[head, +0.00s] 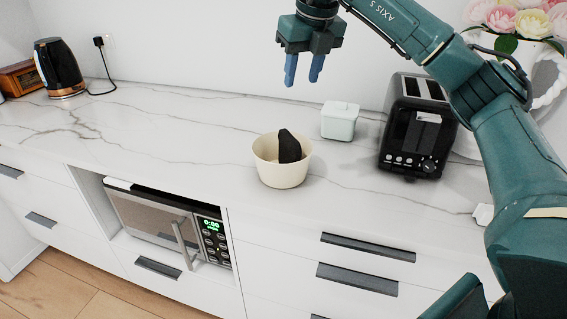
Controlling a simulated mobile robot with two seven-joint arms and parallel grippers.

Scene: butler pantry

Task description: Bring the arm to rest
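My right arm (484,110) comes in from the right and reaches up over the counter. My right gripper (303,70) hangs above the counter with its two blue fingers pointing down and a gap between them. It is open and empty. Below it, a cream bowl (281,172) stands on the counter with a dark object (289,146) inside, sticking up above the rim. The gripper is well above the bowl and apart from it. My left gripper is not in view.
A pale lidded jar (340,121) and a black toaster (417,128) stand right of the bowl. A vase of flowers (515,20) is behind my arm. A kettle (58,68) stands far left. The marble counter (160,120) is clear between. A microwave (160,222) sits below.

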